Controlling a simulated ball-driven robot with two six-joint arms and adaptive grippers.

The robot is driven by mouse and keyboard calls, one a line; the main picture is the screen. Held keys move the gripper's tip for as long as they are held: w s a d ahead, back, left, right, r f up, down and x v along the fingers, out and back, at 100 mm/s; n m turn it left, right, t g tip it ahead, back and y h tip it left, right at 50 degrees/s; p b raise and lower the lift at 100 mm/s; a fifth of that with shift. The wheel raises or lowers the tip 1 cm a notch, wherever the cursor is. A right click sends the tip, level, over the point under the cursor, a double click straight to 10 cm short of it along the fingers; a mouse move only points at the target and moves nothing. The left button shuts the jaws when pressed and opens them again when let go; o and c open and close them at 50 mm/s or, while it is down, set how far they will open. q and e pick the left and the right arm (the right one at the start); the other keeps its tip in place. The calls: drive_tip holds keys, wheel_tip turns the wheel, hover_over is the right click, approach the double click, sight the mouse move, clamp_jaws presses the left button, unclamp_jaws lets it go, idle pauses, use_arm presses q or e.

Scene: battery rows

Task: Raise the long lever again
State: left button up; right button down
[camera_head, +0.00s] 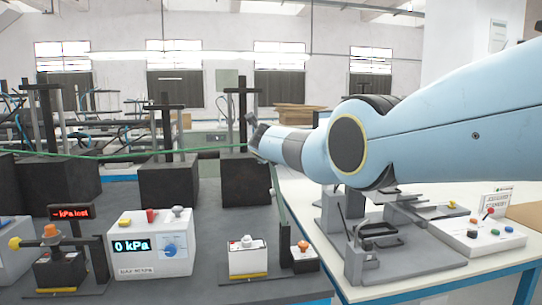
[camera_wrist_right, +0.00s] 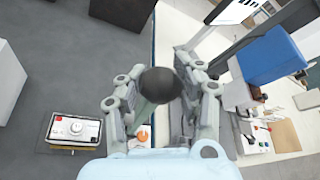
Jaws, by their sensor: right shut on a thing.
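In the right wrist view, the two fingers of my right gripper (camera_wrist_right: 160,100) are closed in from both sides around a dark round knob (camera_wrist_right: 160,84). I take this to be the knob of the long lever; its shaft and base are mostly hidden, so I cannot tell its tilt. In the head view my right arm reaches in from the right, and the end of the gripper (camera_head: 254,130) shows small above the gap between the dark bench and the white table. The knob cannot be made out there. My left gripper is not in view.
The dark bench (camera_head: 215,212) carries a white 0 kPa box (camera_head: 150,243), a white switch box (camera_head: 247,256) and black blocks (camera_head: 168,184). On the white table (camera_head: 420,285) stand a grey fixture (camera_head: 395,262) and a button box (camera_head: 470,238) with a small red-knobbed lever.

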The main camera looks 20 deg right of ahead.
drive_tip(key=shift+d, duration=0.45)
drive_tip(key=shift+f, duration=0.1)
drive_tip(key=c, duration=1.3)
unclamp_jaws()
drive_tip(key=shift+s, duration=0.15)
drive_tip(key=o, duration=0.4)
drive_tip(key=shift+s+r, duration=0.3)
drive_tip(key=shift+s, duration=0.05)
drive_tip(key=shift+w+f, duration=0.1)
drive_tip(key=shift+w, duration=0.15)
drive_tip(key=shift+s+a+r, duration=0.2)
drive_tip(key=shift+s+r, duration=0.05)
drive_tip(key=shift+s, duration=0.05)
drive_tip(key=v, duration=1.1)
drive_tip(key=shift+s, duration=0.2)
drive_tip(key=shift+f, duration=0.1)
